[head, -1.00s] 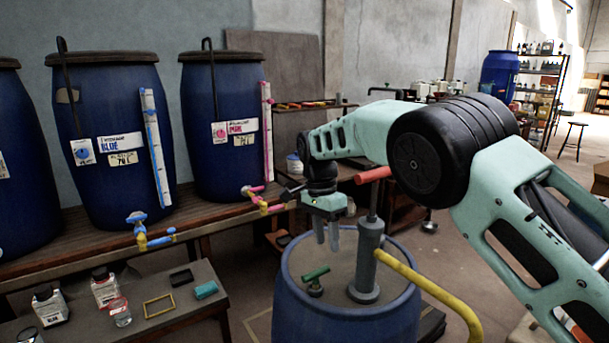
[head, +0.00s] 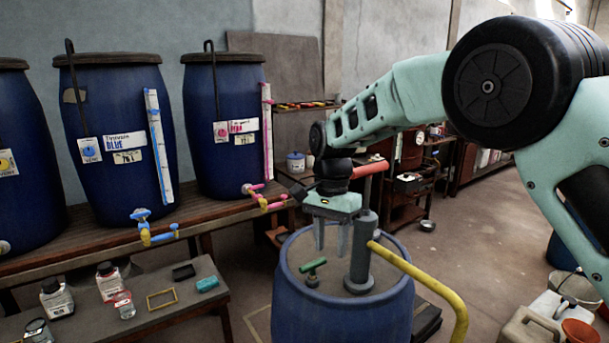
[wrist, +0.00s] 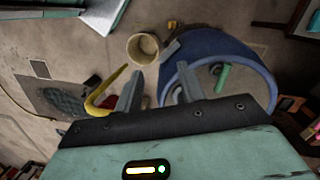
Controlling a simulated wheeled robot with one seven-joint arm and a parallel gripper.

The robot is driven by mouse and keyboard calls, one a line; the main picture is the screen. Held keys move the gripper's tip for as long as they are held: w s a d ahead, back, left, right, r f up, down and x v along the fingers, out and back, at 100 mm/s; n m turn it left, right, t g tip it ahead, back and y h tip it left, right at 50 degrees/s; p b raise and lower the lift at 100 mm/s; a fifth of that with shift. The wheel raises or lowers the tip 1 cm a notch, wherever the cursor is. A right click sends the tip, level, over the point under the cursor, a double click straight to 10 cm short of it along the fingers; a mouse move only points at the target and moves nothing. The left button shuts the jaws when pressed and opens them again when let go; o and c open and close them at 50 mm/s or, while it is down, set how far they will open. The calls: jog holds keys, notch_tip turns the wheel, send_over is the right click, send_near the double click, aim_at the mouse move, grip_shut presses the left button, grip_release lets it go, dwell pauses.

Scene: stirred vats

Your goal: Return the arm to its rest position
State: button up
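My gripper (head: 332,238) hangs above the blue drum in the head view, its two grey fingers pointing down. The fingers stand apart with nothing between them; they also show apart and empty in the wrist view (wrist: 158,90). My arm reaches in from the right, bent at a large black joint. The blue drum (head: 300,318) stands below, with a grey pump (head: 360,262), a red handle (head: 370,170) and a yellow spout pipe (head: 430,283). A green-handled cap (head: 313,268) sits on its lid. My gripper appears close beside the pump in the head view; contact cannot be told.
Two labelled vats, a blue one (head: 115,185) and a pink one (head: 225,160), stand on a wooden bench (head: 95,258) at left with taps jutting out. A low table (head: 195,308) holds bottles. Jerrycans (head: 530,328) stand at lower right.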

jog(key=s+d+r+n+y, duration=0.15)
jog(key=s+n, duration=0.25)
jog(key=s, duration=0.5)
jog(key=s+r+n, duration=0.2)
jog(key=s+n, duration=0.2)
jog(key=s, duration=0.4)
jog(key=s+d+f+n+t, duration=0.1)
jog(key=s+d+n, duration=0.2)
jog(key=s, duration=0.5)
jog(key=s+d+f+n+t, duration=0.1)
jog(key=s+d+n, duration=0.3)
jog(key=s, duration=0.4)
jog(key=shift+s+d+f+n+h, duration=0.15)
jog(key=shift+d+f+n+h, duration=0.15)
jog(key=shift+f+h, duration=0.15)
